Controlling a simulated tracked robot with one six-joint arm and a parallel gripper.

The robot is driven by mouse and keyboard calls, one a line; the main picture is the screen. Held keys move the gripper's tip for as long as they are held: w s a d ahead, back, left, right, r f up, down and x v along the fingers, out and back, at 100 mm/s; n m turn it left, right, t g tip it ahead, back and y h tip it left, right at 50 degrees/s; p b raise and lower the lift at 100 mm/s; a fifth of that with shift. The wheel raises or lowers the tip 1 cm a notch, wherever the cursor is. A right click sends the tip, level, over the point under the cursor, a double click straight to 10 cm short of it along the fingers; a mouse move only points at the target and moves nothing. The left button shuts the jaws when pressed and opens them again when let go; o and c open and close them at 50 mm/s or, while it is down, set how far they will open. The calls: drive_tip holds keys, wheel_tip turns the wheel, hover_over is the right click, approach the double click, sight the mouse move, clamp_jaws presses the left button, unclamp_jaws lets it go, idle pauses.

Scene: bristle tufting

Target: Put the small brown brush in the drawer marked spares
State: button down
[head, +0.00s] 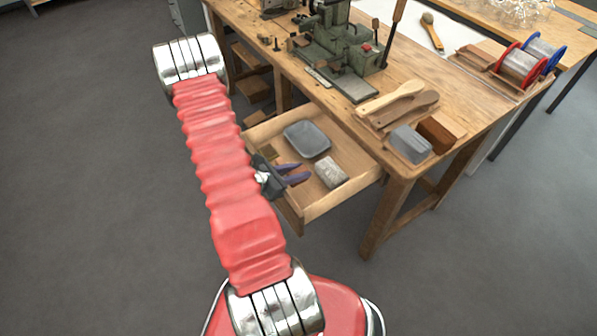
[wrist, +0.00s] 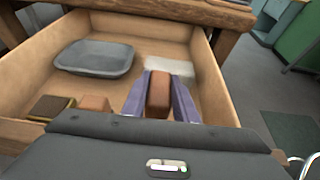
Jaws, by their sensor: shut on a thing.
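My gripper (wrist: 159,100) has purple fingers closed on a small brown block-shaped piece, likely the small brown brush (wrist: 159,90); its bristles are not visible. In the head view my gripper (head: 292,174) is over the open wooden drawer, near its left side, and the held piece cannot be made out. The drawer (head: 325,205) is pulled out from under the bench. No marking on it can be read. It also shows in the wrist view (wrist: 207,80), spread out below and beyond my fingers.
The drawer holds a grey tray (head: 307,139), a pale speckled block (head: 331,172) and, at its left, small brown pieces (wrist: 95,103). On the bench (head: 480,115) are wooden handles (head: 392,98), a grey block (head: 408,144), a brown block (head: 440,133) and a green machine (head: 340,45).

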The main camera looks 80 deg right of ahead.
drive_tip(key=shift+f, duration=0.65)
drive_tip(key=c, duration=1.4)
unclamp_jaws()
drive_tip(key=shift+a+f, duration=0.1)
drive_tip(key=shift+r, duration=0.6)
drive_tip(key=v, duration=1.2)
drive_tip(key=shift+r, duration=0.2)
